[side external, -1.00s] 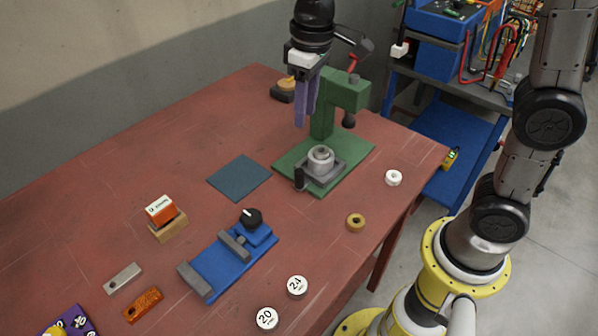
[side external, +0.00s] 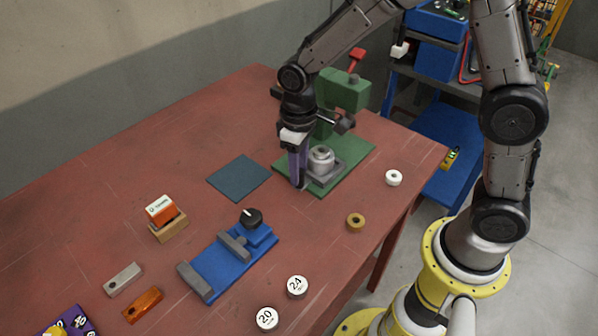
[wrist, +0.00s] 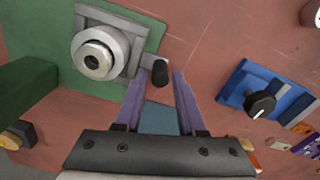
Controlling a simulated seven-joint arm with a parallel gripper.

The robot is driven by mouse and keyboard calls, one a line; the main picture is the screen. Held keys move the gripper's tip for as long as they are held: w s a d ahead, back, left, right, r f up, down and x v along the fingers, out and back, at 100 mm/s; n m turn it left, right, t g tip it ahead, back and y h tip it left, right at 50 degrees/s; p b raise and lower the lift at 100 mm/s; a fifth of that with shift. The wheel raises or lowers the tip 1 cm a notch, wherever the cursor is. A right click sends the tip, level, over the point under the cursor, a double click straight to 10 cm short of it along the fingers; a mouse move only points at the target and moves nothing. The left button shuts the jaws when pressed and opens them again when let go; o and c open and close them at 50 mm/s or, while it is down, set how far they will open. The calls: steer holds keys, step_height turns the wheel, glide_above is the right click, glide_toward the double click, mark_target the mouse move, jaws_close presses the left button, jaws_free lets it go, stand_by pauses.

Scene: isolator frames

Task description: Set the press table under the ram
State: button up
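The press (side external: 345,92) is green with a red lever, on a green base plate (side external: 352,153). The grey press table (side external: 325,178) sits toward the base's near left edge and carries a round pale part (side external: 320,158). The table (wrist: 128,28) also shows in the wrist view, with its black knob (wrist: 160,73) sticking out. My gripper (wrist: 160,77) is open, its purple fingertips on either side of the knob with small gaps. In the side view, my gripper (side external: 298,184) is lowered at the table's left end and hides the knob. My wrist covers the ram's area.
A blue-grey mat (side external: 239,178) lies left of the press. A blue fixture with a black knob (side external: 250,217) stands nearer. Bare red tabletop surrounds the base's near side.

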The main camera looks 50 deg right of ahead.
steer(key=shift+f, duration=0.8)
steer(key=shift+c, duration=0.2)
jaws_close()
steer(key=shift+r, duration=0.1)
stand_by(0.7)
